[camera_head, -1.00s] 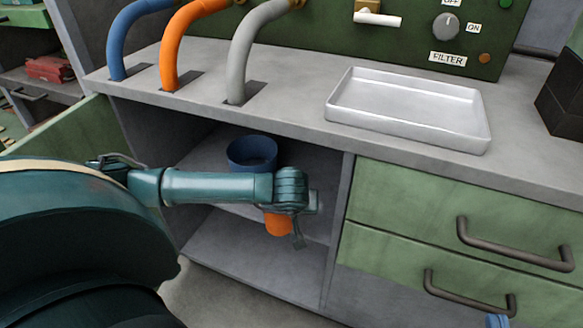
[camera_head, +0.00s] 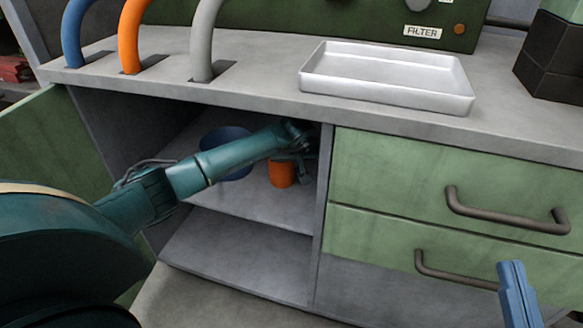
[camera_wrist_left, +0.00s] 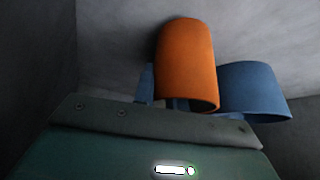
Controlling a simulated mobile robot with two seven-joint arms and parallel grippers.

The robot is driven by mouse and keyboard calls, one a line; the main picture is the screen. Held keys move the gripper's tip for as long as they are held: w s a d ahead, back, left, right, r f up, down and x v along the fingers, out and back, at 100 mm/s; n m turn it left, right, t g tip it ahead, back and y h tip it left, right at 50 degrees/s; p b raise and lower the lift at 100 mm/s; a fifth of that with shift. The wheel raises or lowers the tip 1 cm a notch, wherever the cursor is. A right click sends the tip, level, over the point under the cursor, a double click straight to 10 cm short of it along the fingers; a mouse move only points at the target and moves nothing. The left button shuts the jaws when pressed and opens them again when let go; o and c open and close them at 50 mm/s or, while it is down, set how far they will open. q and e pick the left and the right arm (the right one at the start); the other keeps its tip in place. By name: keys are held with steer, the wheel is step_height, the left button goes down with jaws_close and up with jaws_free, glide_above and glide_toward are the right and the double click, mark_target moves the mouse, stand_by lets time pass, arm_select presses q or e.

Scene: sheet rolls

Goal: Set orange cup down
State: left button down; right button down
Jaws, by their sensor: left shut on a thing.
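The orange cup (camera_head: 282,173) is inside the open cabinet, at the right end of its upper shelf. My left gripper (camera_head: 290,152) is shut on it at the end of the arm reaching in. In the left wrist view the orange cup (camera_wrist_left: 187,62) appears between the blue fingers. I cannot tell whether its base touches the shelf. A blue bucket (camera_head: 226,140) stands to its left, partly hidden by my arm; it also shows in the left wrist view (camera_wrist_left: 255,88). My right gripper (camera_head: 515,285) is at the lower right, its jaw gap unclear.
The cabinet's right wall (camera_head: 323,215) is close beside the cup. The countertop (camera_head: 250,85) overhangs the shelf and carries a metal tray (camera_head: 388,95). Green drawers (camera_head: 430,175) with handles are to the right. The lower shelf (camera_head: 240,255) is empty.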

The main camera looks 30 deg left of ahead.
arm_select(q)
steer(key=shift+f, duration=0.45)
steer(key=shift+r, duration=0.1)
arm_select(e)
steer(key=shift+r+n, duration=0.3)
steer(key=shift+y, duration=0.3)
arm_select(q)
steer(key=c, duration=1.4)
jaws_free()
steer(key=shift+c, duration=0.2)
